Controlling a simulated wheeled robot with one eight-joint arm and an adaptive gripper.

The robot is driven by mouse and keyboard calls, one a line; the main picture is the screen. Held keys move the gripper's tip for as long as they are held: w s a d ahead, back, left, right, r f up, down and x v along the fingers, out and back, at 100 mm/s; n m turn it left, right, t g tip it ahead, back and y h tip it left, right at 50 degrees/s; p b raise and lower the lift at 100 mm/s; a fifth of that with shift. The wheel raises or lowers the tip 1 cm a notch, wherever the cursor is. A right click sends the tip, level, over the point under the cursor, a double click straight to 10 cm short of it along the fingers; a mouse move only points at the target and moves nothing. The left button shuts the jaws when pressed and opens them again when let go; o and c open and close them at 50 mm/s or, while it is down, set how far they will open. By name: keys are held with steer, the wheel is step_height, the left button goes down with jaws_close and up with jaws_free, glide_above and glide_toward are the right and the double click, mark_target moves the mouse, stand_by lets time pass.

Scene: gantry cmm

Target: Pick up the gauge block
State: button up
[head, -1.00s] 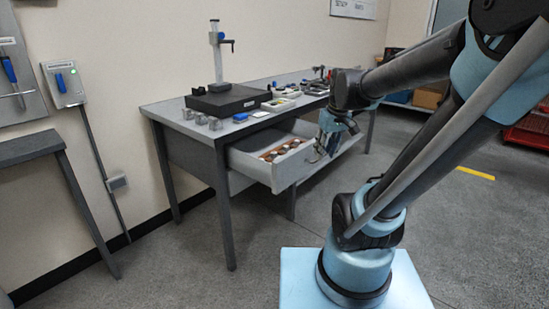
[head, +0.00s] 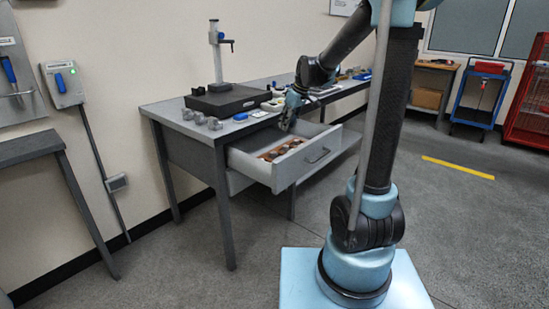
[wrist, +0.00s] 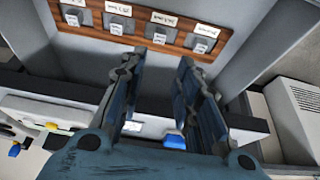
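The gauge blocks show in the wrist view as several small grey blocks (wrist: 116,26) in a row on a wooden strip (wrist: 140,33), with white labels beside them. I cannot tell which one the task means. The strip lies inside the open drawer (head: 318,158); in the head view it is a small brown shape (head: 282,149). My gripper (wrist: 160,62) is open and empty, its two blue-grey fingers apart and pointing toward the strip. In the head view my gripper (head: 288,122) hangs above the drawer's back part, near the table edge, apart from the blocks.
The grey table (head: 180,120) holds a black plate (head: 228,101) with a gauge stand (head: 217,55) and several small grey pieces (head: 214,123). The drawer walls enclose the strip. A blue object (wrist: 174,140) shows between my fingers.

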mark_target(274, 152)
steer(key=x, duration=1.7)
steer(key=shift+a, duration=0.3)
jaws_close()
